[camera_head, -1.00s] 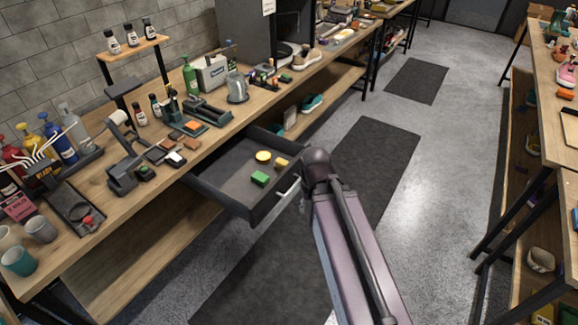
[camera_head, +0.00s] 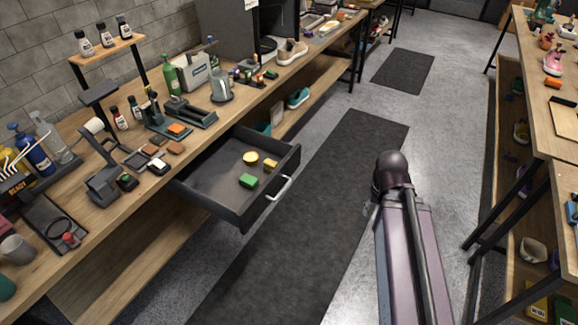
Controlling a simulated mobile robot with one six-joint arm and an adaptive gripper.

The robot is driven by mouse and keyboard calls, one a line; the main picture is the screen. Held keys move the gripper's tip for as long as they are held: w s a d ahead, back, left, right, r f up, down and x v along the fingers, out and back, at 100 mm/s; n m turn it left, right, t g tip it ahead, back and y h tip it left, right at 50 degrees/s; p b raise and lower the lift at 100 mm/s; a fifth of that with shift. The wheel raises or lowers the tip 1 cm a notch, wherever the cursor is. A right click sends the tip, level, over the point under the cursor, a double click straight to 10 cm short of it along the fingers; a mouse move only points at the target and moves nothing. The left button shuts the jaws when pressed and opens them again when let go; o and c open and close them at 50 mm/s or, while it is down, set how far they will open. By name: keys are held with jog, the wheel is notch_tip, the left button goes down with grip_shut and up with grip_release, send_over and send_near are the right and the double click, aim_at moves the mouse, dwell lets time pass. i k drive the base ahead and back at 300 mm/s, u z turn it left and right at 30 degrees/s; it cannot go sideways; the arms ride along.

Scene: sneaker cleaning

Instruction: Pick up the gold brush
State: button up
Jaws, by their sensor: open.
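An open dark drawer (camera_head: 215,215) under the left bench holds a round yellow piece (camera_head: 250,158), a green block (camera_head: 248,181) and a small gold-yellow block (camera_head: 271,165). The gold-yellow block may be the gold brush, but its bristles are too small to make out. Several small brown and orange brush-like blocks also lie on the bench, one of them orange (camera_head: 177,129). My arm stands in the aisle to the right of the drawer. Only a bit of my gripper (camera_head: 369,208) shows beside the wrist; it is open, apart from the drawer and its items.
The drawer's silver handle (camera_head: 280,188) sticks out toward the aisle. The left bench (camera_head: 105,200) is crowded with bottles, stands and tools. A dark floor mat (camera_head: 330,180) lies clear between the drawer and my arm. A second bench (camera_head: 563,150) stands on the right.

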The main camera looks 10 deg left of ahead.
aim_at(269, 165)
jog(key=z, duration=0.7)
jog(key=k, duration=0.9)
jog(key=u, duration=1.15)
jog(key=i, duration=0.9)
jog(key=z, duration=0.05)
